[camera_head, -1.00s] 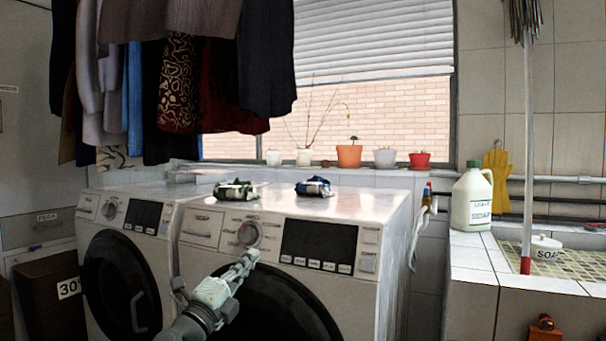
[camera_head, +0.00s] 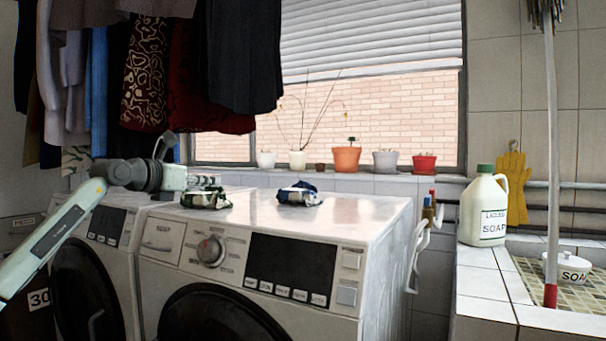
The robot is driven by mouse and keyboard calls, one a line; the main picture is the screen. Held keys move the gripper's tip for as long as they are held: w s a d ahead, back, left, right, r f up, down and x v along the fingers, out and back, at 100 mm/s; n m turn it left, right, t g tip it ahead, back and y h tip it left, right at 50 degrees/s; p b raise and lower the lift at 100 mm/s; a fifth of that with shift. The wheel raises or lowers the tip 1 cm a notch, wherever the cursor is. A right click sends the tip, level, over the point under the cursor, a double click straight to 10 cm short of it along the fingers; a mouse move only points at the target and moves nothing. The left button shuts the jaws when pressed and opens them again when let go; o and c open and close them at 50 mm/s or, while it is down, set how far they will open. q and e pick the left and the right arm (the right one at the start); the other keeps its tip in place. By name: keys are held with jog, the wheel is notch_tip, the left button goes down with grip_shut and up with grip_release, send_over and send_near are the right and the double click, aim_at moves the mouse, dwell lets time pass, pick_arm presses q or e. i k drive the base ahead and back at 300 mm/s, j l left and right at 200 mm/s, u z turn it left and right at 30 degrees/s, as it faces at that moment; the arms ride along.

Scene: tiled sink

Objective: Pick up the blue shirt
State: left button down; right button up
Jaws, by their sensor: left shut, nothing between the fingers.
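A crumpled blue cloth with white parts, which I take for the blue shirt (camera_head: 300,194), lies on top of the right washing machine. A dark green and white crumpled cloth (camera_head: 207,200) lies to its left. My left gripper (camera_head: 216,181) comes in from the left, just behind and above the green cloth. It is shut and empty, with a gap between it and the blue shirt. Whether it touches the green cloth I cannot tell. My right gripper is out of view.
Two white washing machines (camera_head: 375,212) stand side by side. Clothes (camera_head: 255,60) hang above on the left, one of them blue (camera_head: 98,75). Several potted plants (camera_head: 346,158) line the windowsill. A soap jug (camera_head: 484,212) stands at right. The machine top right of the shirt is clear.

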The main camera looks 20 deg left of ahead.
aim_at(302, 192)
jog(key=i+l, duration=0.1)
jog(key=i, duration=0.35)
jog(key=i+l, duration=0.1)
jog(key=i, duration=0.4)
